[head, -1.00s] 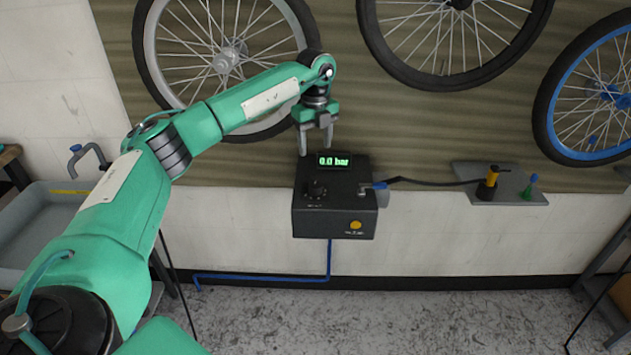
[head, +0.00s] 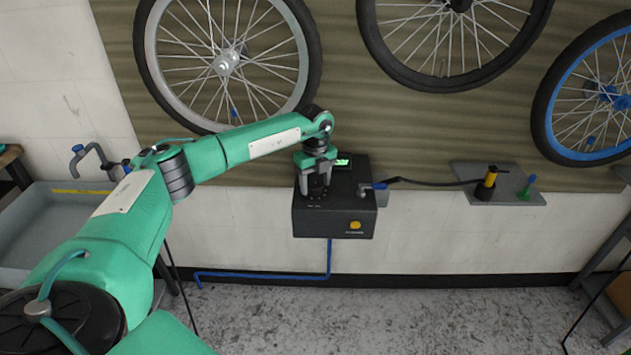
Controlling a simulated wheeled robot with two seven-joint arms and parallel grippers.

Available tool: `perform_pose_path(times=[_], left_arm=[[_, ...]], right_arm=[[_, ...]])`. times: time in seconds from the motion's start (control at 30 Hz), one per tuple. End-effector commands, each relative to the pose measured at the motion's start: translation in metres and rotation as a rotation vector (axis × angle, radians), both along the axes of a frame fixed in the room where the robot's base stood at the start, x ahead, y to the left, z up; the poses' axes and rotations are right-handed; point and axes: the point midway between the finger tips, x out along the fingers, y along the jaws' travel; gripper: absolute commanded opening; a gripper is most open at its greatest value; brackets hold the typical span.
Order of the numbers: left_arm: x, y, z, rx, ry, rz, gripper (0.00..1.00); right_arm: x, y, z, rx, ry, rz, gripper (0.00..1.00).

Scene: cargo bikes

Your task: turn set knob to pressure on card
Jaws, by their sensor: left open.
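A black inflator box (head: 348,222) is mounted on the wall below the wheels. Its green display (head: 343,162) is mostly covered by my left gripper, and the number cannot be read. My left gripper (head: 315,192) is open, pointing down at the left part of the box's top, with its fingers at the place of the set knob. The knob is hidden behind the fingers, so I cannot tell whether they touch it. A yellow button (head: 355,225) is on the box's front. No card with a pressure can be made out. My right gripper is not in view.
Bicycle wheels hang above, the silver-rimmed one (head: 312,60) close over my arm. A black hose (head: 430,182) runs right from the box to a grey shelf (head: 510,196) with yellow and green fittings. A grey basin (head: 40,205) stands at left.

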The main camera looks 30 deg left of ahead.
Motion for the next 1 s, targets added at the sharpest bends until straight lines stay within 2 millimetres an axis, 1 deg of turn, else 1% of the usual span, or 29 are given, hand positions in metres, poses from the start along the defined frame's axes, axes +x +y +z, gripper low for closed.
perform_pose_path(times=[0.07,0.2,0.3,0.47,0.67,0.87,1.0], left_arm=[[0.0000,-0.0002,0.0002,0.000,0.000,0.000,0.57],[0.0001,-0.0003,0.0004,0.000,0.000,0.000,0.30],[0.0001,-0.0003,0.0004,0.000,0.000,-0.001,0.13],[0.0001,-0.0004,0.0006,0.000,0.000,-0.006,0.13],[0.0001,-0.0004,0.0007,0.000,0.000,-0.055,0.13],[0.0000,-0.0002,0.0008,0.000,0.000,-0.177,0.13],[-0.0001,-0.0002,0.0009,0.000,-0.001,-0.298,0.13]], right_arm=[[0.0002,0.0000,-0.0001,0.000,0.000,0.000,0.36],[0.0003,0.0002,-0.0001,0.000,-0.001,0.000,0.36],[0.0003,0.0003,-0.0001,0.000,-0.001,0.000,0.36],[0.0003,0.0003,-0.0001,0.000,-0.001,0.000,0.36],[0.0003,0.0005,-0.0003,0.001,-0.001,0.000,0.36],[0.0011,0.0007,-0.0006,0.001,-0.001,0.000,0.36],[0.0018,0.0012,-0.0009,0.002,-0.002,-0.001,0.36]])
